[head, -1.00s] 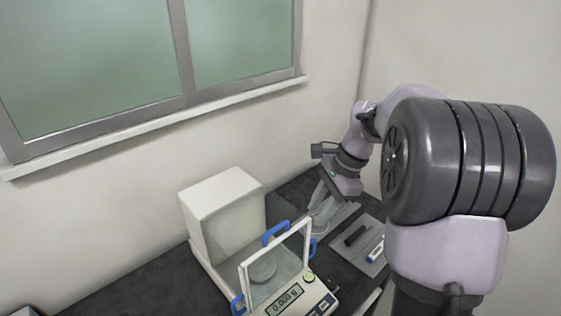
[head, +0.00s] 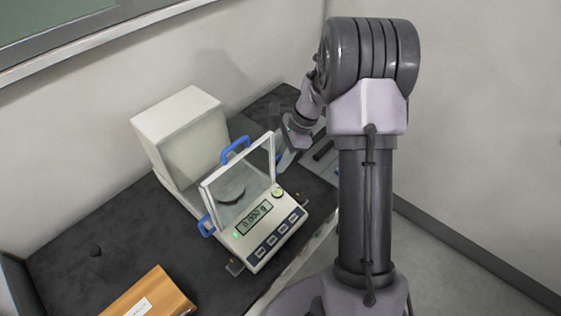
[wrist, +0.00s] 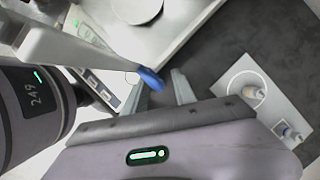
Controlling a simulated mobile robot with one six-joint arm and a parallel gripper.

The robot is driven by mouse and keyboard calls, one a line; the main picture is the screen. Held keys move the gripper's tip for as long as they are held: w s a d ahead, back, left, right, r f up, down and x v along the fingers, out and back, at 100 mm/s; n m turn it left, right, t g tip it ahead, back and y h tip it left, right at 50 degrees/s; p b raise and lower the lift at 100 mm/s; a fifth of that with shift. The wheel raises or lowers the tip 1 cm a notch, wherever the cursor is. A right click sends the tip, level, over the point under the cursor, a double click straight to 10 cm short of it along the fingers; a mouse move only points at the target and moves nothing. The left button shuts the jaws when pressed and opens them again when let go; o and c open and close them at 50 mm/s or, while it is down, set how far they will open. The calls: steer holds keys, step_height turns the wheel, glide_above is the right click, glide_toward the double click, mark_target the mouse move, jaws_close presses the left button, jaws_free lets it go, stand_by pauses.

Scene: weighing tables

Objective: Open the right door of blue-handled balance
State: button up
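The blue-handled balance (head: 262,228) stands on the dark table, with a glass shield, a lit display and a round pan (head: 231,192). Blue handles show at its top (head: 235,147) and left side (head: 206,226) in the head view. The right door's blue handle (wrist: 151,79) shows in the wrist view, at the edge of a pale frame. My gripper (wrist: 160,92) is open, with one finger on each side of that handle in the picture. Whether the fingers touch it is unclear.
A large white box-shaped housing (head: 184,130) rises at the balance's back. A brown wooden block (head: 150,295) with a white label lies front left.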

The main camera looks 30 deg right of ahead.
steer(key=shift+f, duration=0.1)
jaws_close()
stand_by(1.4)
